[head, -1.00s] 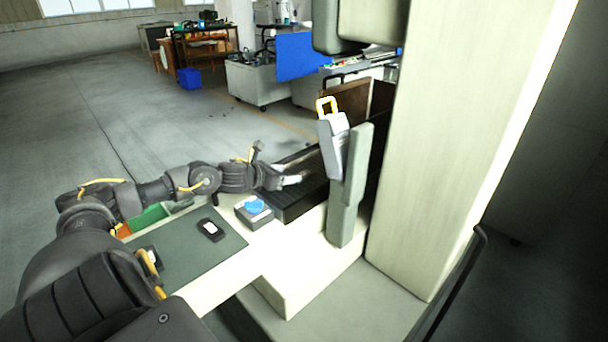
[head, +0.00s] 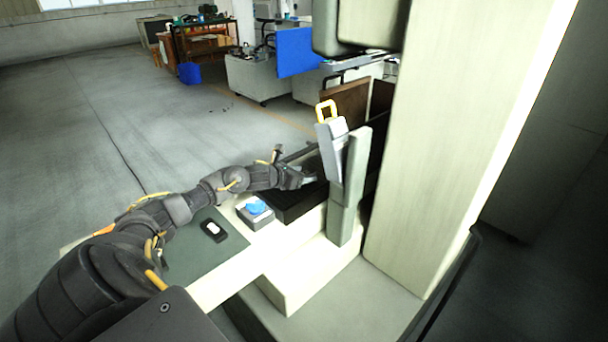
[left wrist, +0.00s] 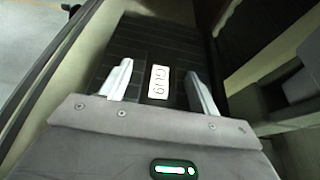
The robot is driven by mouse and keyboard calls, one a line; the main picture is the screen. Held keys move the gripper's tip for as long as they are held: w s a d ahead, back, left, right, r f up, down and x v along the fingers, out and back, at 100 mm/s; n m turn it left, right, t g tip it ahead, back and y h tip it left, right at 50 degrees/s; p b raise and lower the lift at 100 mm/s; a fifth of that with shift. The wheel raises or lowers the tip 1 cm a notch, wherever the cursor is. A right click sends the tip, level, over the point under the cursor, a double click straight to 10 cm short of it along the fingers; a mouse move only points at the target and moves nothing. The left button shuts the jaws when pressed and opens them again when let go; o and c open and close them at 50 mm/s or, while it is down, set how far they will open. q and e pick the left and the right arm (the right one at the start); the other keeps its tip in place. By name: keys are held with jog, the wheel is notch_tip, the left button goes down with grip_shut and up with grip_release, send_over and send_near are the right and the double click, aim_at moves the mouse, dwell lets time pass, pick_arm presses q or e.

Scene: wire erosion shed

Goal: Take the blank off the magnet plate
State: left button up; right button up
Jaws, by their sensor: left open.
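The magnet plate is a black, ribbed slab (head: 287,207) on the pale machine bed. It also fills the middle of the left wrist view (left wrist: 175,42). My left gripper (head: 311,179) is over this slab, near the grey upright. In the left wrist view my gripper (left wrist: 158,82) has its two pale fingers well apart, with nothing clamped between them. My right gripper is not in view.
A grey upright (head: 349,190) and a grey part with a yellow handle (head: 331,140) stand just right of my gripper. A grey box with a blue top (head: 257,207) and a small black item (head: 214,231) on a green mat (head: 205,258) lie nearer.

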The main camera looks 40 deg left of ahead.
pick_arm(q)
grip_shut()
dwell(0.4)
jog(key=shift+r, duration=0.15)
